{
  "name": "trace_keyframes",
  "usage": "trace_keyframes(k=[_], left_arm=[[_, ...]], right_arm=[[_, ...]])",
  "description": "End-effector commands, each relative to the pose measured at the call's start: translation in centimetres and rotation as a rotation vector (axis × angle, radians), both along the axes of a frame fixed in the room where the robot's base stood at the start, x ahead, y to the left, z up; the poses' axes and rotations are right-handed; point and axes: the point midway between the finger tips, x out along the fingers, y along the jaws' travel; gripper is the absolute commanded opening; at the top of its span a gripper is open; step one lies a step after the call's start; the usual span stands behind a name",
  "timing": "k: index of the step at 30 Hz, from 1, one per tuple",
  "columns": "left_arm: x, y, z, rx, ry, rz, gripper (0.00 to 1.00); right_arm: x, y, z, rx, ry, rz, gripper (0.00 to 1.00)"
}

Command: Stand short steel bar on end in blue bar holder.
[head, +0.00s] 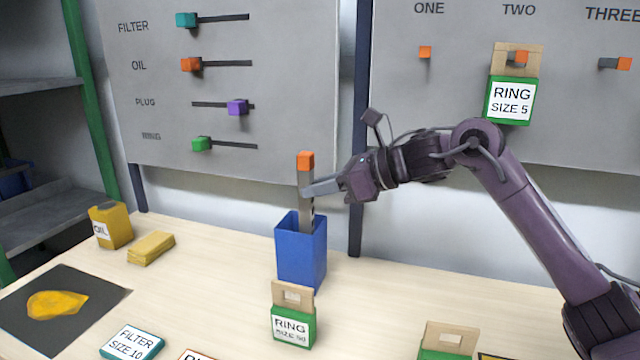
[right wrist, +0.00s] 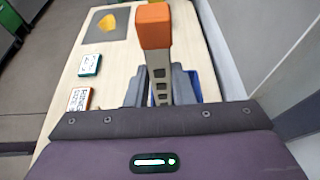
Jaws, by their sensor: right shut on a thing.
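The steel bar (head: 306,212) has an orange end cap and stands about upright, with its cap at the top. It also shows in the right wrist view (right wrist: 159,73). My right gripper (head: 309,190) is shut on the bar below the cap. The blue bar holder (head: 300,258) is an open-topped box on the table. The bar's lower part goes down into its opening, and the bar's foot is hidden by the front wall. I cannot tell if the foot touches the bottom. My left gripper is not in view.
A ring box (head: 292,322) stands just in front of the holder. A yellow oil can (head: 110,226), a yellow block (head: 151,248) and a dark mat (head: 60,303) are at the left. Grey panels with sliders and hooks rise behind; a ring box (head: 510,102) hangs under TWO.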

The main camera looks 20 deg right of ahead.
Motion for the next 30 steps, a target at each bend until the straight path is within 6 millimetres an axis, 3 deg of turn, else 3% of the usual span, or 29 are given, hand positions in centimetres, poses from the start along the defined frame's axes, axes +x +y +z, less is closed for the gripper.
trace_keyframes(k=[14, 15, 20, 30], left_arm=[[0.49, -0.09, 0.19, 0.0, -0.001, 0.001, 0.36], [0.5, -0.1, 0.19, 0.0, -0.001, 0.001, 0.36], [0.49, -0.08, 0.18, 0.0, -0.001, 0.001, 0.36], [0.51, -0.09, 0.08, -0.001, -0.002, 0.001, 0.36]], right_arm=[[0.01, 0.01, -0.29, 0.001, -0.002, 0.0, 0.0], [0.01, 0.01, -0.29, 0.001, -0.002, -0.001, 0.27], [0.0, 0.01, -0.32, 0.0, -0.001, 0.0, 0.47], [-0.22, -0.44, -0.29, -0.002, 0.001, -0.001, 0.47]])
